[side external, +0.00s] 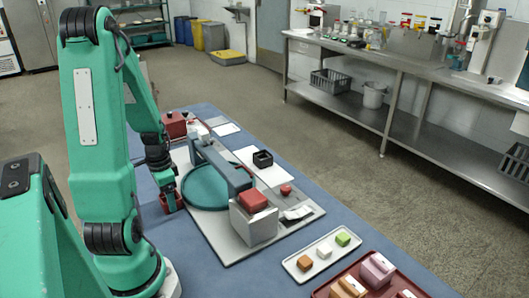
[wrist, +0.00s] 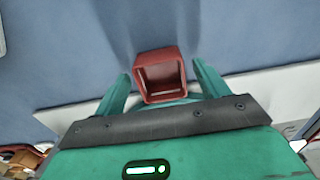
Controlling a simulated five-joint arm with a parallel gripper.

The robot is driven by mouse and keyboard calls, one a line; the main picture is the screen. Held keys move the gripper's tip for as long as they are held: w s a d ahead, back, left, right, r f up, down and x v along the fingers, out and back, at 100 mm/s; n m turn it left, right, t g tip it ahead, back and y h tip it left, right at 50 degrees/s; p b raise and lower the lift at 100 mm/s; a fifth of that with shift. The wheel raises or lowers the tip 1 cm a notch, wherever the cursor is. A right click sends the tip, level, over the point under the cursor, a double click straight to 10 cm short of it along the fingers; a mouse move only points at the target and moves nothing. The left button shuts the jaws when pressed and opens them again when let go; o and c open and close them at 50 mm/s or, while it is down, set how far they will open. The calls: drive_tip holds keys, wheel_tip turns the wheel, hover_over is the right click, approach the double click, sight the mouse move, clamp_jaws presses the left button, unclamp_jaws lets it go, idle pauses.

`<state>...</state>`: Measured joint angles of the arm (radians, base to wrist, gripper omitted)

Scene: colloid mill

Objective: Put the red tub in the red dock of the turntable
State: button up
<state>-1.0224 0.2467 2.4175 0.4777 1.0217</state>
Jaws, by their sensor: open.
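The red tub (wrist: 158,54) is a square, open-topped box on the blue mat. In the wrist view it lies between the two green fingers of my gripper (wrist: 161,73), with gaps on both sides. My gripper is open. In the side view my gripper (side external: 170,198) is low at the left edge of the turntable plate, and red shows around the fingers. The turntable (side external: 207,190) is a teal disc under a grey bridge. I cannot make out its red dock.
A grey box with a red block (side external: 253,200) stands in front of the turntable. A black open square holder (side external: 263,158) and a red knob (side external: 286,189) are to its right. A white tray (side external: 310,268) of small blocks and a red tray (side external: 340,280) lie nearer the front.

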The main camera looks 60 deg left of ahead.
wheel_tip(320, 180, up, 11)
idle(0.7)
idle(0.5)
drive_tip(key=w+d+r+t+y, duration=0.1)
drive_tip(key=w+d+r, duration=0.25)
drive_tip(key=d, duration=0.25)
drive_tip(key=w+d+r+t, duration=0.1)
drive_tip(key=w+d+r, duration=0.25)
drive_tip(key=d, duration=0.25)
drive_tip(key=d+r+t+h, duration=0.1)
drive_tip(key=d+r+t, duration=0.2)
drive_tip(key=d, duration=1)
drive_tip(key=shift+r+t, duration=0.3)
drive_tip(key=shift+r, duration=0.5)
drive_tip(key=shift+o, duration=0.5)
drive_tip(key=shift+w+a, duration=0.1)
